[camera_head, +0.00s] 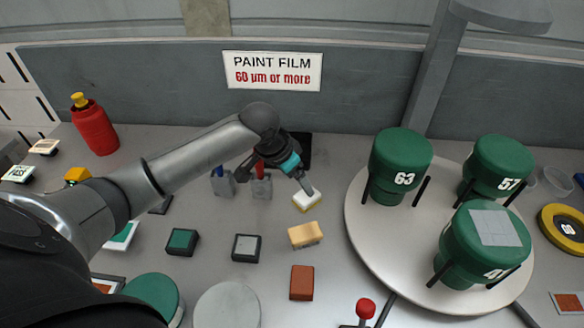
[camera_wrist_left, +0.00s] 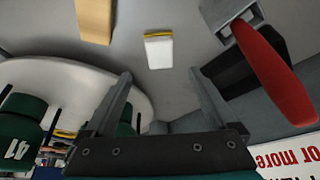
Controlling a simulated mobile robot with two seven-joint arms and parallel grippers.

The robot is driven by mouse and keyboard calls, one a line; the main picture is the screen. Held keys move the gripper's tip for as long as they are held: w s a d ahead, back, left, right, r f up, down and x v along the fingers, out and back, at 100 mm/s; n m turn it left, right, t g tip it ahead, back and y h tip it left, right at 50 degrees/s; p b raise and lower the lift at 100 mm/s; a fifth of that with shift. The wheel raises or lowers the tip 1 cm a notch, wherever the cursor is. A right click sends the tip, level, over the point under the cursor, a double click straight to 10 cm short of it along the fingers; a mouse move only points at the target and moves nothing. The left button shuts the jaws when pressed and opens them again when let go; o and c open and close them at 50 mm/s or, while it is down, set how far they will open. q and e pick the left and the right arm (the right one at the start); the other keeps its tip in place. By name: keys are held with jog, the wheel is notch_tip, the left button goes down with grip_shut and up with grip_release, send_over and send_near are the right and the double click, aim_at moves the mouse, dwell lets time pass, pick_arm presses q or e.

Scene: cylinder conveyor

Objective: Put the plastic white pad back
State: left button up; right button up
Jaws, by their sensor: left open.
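The white pad (camera_head: 307,201), a small block with a yellow layer, lies on the grey table in front of my left gripper (camera_head: 305,184). It also shows in the left wrist view (camera_wrist_left: 159,52), past the fingertips and between their lines. My left gripper is open in that view (camera_wrist_left: 160,75), with nothing between its fingers. The fingertips look close to the pad, but I cannot tell whether one touches it. My right gripper is not in view.
A tan block (camera_head: 306,235) lies just in front of the pad. Grey holders with a red-handled tool (camera_head: 261,188) stand left of it. The round white turntable (camera_head: 366,245) with green cylinders (camera_head: 401,160) is to the right. A red-brown block (camera_head: 301,283) lies nearer.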

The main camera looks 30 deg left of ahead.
pick_arm(q)
jog(key=shift+v, duration=1.5)
